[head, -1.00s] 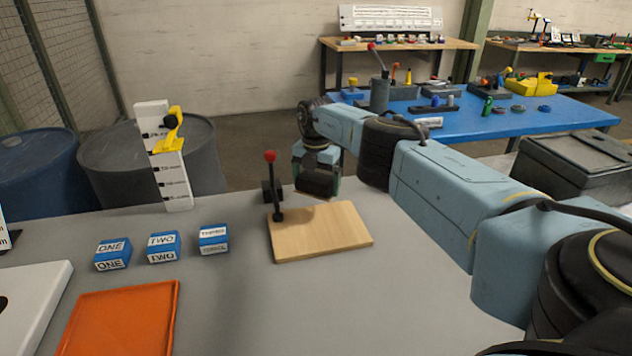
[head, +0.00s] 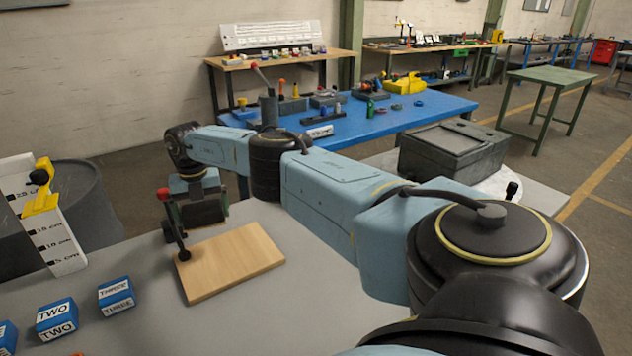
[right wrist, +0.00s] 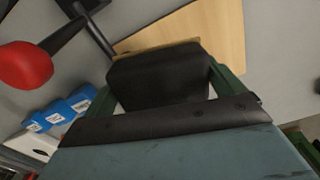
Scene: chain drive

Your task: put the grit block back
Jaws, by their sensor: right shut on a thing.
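My right gripper (head: 201,206) is shut on a dark block, which I take to be the grit block (head: 204,213). It is at the far edge of the wooden board (head: 232,262), behind it. In the right wrist view the black block (right wrist: 155,76) sits between the green fingers, with the board (right wrist: 205,30) beyond it. I cannot tell whether the block touches the table or board. My left gripper is out of view.
A clamp lever with a red knob (head: 163,193) stands just left of my right gripper; its knob looms close in the wrist view (right wrist: 25,66). Blue blocks marked TWO (head: 57,319) and THREE (head: 116,296) sit at left. A white height gauge (head: 50,235) stands behind them. Grey table lies bare right of the board.

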